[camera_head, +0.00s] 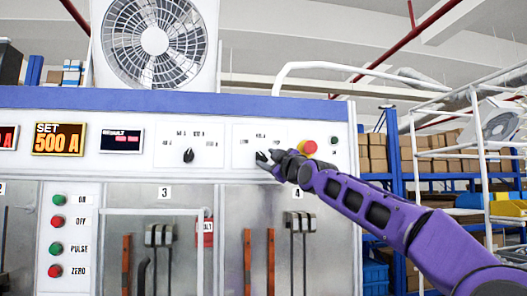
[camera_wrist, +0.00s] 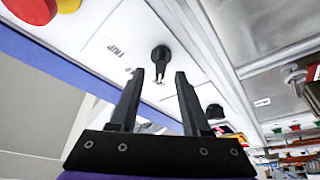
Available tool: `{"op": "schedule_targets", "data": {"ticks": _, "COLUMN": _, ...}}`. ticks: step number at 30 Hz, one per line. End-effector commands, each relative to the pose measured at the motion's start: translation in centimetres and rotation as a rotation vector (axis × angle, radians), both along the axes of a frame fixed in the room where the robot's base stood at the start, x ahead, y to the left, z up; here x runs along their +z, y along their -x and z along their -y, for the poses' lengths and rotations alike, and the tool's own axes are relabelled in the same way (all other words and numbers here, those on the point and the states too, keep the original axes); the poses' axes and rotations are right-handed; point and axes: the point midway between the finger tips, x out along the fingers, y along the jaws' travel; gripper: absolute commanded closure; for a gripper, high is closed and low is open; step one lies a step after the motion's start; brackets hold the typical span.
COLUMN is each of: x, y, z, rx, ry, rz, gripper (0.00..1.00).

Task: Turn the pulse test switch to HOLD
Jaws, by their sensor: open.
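A black rotary switch (camera_wrist: 161,57) sits on the white panel in the wrist view. It is just beyond and between the fingertips of my gripper (camera_wrist: 160,75), which is open with nothing between its fingers. A label beside this switch seems to read TRIP. A second black knob (camera_head: 188,156) is on the plate to the left. The plate lettering is too small to read, so I cannot confirm which one is the pulse test switch.
A red button on a yellow base (camera_head: 309,147) is just right of my gripper. An amber display (camera_head: 59,139) reads SET 500 A. A result display (camera_head: 122,140) is beside it. Several red and green buttons (camera_head: 56,222) are lower left. A fan (camera_head: 155,42) stands on top.

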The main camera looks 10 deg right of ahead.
Motion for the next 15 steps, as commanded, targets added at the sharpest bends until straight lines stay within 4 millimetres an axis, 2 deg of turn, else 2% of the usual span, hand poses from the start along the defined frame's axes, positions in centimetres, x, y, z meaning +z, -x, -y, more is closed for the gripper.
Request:
{"op": "schedule_targets", "data": {"ticks": 6, "x": 0.9, "y": -2.0, "z": -0.7, "rx": 0.003, "ry": -0.001, "rz": 0.0, "gripper": 0.53}}
{"op": "schedule_targets", "data": {"ticks": 15, "x": 0.8, "y": -2.9, "z": -0.9, "rx": 0.0, "ry": 0.001, "rz": 0.0, "gripper": 0.53}}
